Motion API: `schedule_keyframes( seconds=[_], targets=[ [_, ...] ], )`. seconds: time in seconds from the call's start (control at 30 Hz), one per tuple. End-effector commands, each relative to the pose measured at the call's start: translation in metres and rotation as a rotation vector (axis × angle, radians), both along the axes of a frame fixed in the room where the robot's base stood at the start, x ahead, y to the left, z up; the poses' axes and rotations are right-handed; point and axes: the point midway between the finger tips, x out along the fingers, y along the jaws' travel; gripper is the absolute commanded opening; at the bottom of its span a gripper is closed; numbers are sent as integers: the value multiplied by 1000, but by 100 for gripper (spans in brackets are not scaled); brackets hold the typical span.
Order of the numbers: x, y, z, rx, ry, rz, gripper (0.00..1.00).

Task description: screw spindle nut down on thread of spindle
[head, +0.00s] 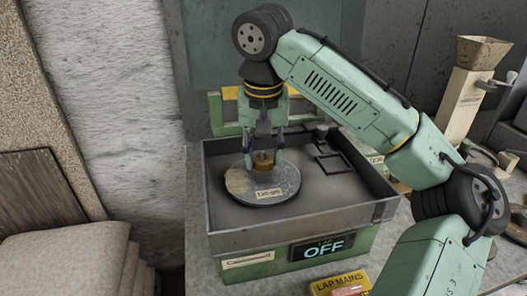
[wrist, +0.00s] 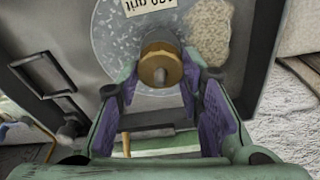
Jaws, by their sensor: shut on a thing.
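The spindle nut (head: 263,162) is a brass-coloured round piece above the middle of the grey lap disc (head: 240,187). It also shows in the wrist view (wrist: 161,62), with a small darker spot at its centre that may be the tip of the spindle. My gripper (head: 264,148) points straight down over the disc and is shut on the nut. In the wrist view its purple-padded fingers (wrist: 160,82) stand on either side of the nut. The thread and the nut's seat on it are hidden.
The disc bears a paper grit label (head: 269,193) and lies inside a walled grey basin (head: 300,221). A dark square frame (head: 334,163) lies at the basin's right. The lap's front panel (head: 318,247) reads OFF. A yellow LAP MAINS box (head: 338,283) stands in front.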

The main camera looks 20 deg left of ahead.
Motion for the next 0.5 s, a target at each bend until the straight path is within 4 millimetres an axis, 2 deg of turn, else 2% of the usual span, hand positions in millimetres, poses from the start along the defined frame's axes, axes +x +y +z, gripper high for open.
schedule_keyframes(
  seconds=[0.23,0.37,0.5],
  targets=[
    [0,0,0,-2,-2,-369,2],
    [0,0,0,0,-1,-419,2],
    [0,0,0,0,-1,-545,2]
  ],
)
